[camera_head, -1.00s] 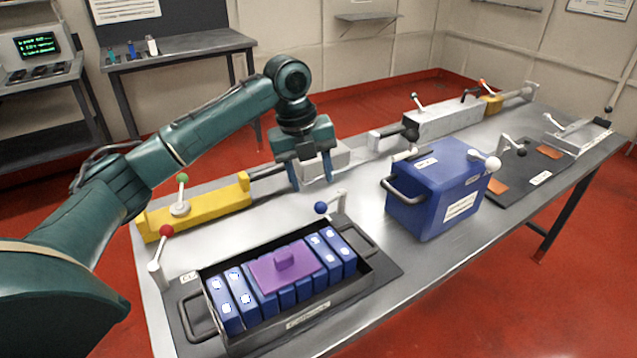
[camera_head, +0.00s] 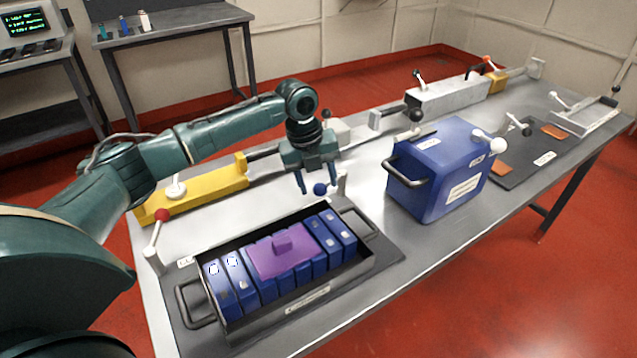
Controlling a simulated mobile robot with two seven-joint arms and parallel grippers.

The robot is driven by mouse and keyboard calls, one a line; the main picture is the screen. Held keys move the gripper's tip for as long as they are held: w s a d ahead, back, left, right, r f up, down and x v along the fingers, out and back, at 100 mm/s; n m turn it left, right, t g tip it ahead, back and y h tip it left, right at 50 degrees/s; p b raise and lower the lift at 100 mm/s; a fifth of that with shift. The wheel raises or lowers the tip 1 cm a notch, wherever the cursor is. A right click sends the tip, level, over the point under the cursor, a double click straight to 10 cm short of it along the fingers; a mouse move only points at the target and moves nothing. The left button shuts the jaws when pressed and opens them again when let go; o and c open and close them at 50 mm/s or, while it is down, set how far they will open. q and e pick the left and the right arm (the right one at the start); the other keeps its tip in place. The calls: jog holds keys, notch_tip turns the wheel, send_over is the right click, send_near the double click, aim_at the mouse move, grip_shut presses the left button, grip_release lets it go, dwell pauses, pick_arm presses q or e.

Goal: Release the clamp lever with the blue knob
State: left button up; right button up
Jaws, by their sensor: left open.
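The clamp lever's blue knob (camera_head: 320,189) shows behind the right end of the battery tray, beside a light upright post (camera_head: 341,184). My left gripper (camera_head: 319,190) is open, pointing down. In the picture the blue knob appears between its two fingertips. I cannot tell whether the fingers are around the knob or touching it. The lever's arm is mostly hidden by the knob and the right finger. My right gripper is not in view.
A black tray (camera_head: 309,302) holds blue battery cells and a purple block (camera_head: 283,258). A red-knobbed lever (camera_head: 162,216) stands at its left. A yellow fixture (camera_head: 215,190) lies behind. A blue box (camera_head: 437,175) stands to the right.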

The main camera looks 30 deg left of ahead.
pick_arm(q)
jog(key=shift+w+d+f, duration=0.1)
jog(key=shift+d+f, duration=0.05)
jog(key=shift+f, duration=0.55)
jog(key=shift+c, duration=0.4)
grip_shut()
